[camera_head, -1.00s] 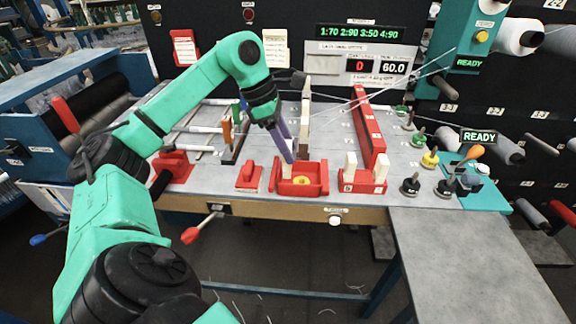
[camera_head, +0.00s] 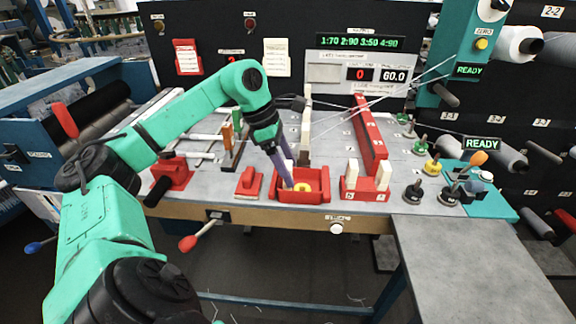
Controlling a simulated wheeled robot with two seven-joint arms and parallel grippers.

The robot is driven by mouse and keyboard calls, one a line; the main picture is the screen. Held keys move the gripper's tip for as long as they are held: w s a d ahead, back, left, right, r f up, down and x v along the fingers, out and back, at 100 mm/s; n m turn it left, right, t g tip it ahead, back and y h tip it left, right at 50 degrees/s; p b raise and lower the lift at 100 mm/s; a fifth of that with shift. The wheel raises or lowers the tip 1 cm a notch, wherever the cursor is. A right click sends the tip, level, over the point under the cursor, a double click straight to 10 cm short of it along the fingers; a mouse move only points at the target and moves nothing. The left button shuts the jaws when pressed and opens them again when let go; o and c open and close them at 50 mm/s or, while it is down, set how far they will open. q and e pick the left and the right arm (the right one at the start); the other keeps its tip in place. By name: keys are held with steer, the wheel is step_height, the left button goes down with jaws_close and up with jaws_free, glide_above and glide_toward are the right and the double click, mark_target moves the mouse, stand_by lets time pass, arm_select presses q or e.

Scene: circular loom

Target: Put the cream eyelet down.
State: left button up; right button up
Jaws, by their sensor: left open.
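My left gripper (camera_head: 288,180) reaches down from the upper left with its purple fingers over the red tray (camera_head: 312,197), near the tray's left side. It is open. A small cream piece (camera_head: 289,164) shows right beside the fingers and is partly hidden by them; I cannot tell whether it is the cream eyelet or whether it touches them. A yellow ring (camera_head: 303,187) lies in the tray. Two upright cream pieces (camera_head: 352,172) (camera_head: 383,177) stand in the red block to the right. My right gripper is out of view.
A red rail (camera_head: 369,135) runs back from the block. A small red block (camera_head: 249,183) sits left of the tray. Several dark-based pegs with coloured tops (camera_head: 432,165) stand at the right. A bare grey table (camera_head: 470,250) extends at the front right.

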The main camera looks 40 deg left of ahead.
arm_select(q)
steer(key=p+v, duration=0.3)
steer(key=v, duration=0.9)
